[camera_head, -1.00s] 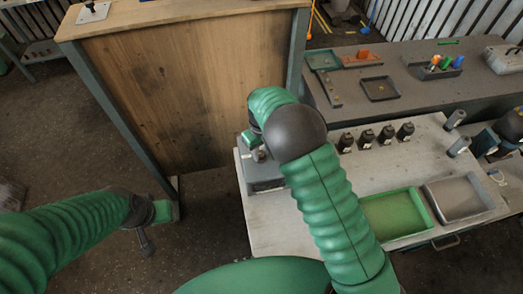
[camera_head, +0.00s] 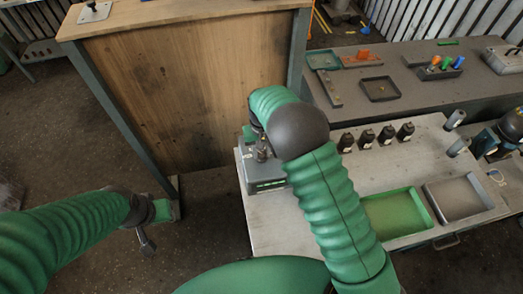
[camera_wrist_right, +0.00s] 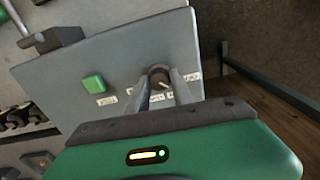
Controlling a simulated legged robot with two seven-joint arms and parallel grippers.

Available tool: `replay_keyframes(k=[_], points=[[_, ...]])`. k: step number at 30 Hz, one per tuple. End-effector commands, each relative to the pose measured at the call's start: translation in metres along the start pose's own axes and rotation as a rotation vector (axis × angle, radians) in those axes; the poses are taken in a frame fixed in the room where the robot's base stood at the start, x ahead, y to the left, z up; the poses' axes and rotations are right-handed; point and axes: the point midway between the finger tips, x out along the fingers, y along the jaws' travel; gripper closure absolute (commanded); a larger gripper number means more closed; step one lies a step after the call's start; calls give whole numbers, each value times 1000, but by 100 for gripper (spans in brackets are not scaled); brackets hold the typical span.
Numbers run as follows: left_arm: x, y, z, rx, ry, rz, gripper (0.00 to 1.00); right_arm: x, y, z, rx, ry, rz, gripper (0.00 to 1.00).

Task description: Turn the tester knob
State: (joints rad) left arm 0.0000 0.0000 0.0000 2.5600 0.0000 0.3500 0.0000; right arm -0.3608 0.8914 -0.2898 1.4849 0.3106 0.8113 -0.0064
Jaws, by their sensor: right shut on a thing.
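The tester is a grey box (camera_head: 265,184) on the left end of the pale table. In the right wrist view its grey panel (camera_wrist_right: 120,60) has a green button (camera_wrist_right: 94,84), a round dark knob (camera_wrist_right: 158,72) and small white labels. My right gripper (camera_wrist_right: 164,88) is shut on the knob, one finger on each side. In the head view, my right arm hides the knob and most of that gripper. My left gripper (camera_head: 147,241) hangs low at the left, away from the tester; its finger gap is unclear.
Several black cylinders (camera_head: 367,138), a green tray (camera_head: 392,214) and a grey tray (camera_head: 458,198) are on the table. A wooden-sided bench (camera_head: 190,90) stands at the left. Floor between it and the table is open.

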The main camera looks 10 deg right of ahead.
Motion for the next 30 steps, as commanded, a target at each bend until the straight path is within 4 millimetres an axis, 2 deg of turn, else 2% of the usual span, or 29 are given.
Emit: replay_keyframes(k=[12, 30], points=[[-3, 0, -1, 0, 0, 0, 64, -2, 0, -3, 279, 9, -3, 100], [-3, 0, -1, 0, 0, 0, 64, -2, -1, -4, 362, 10, -4, 100]])
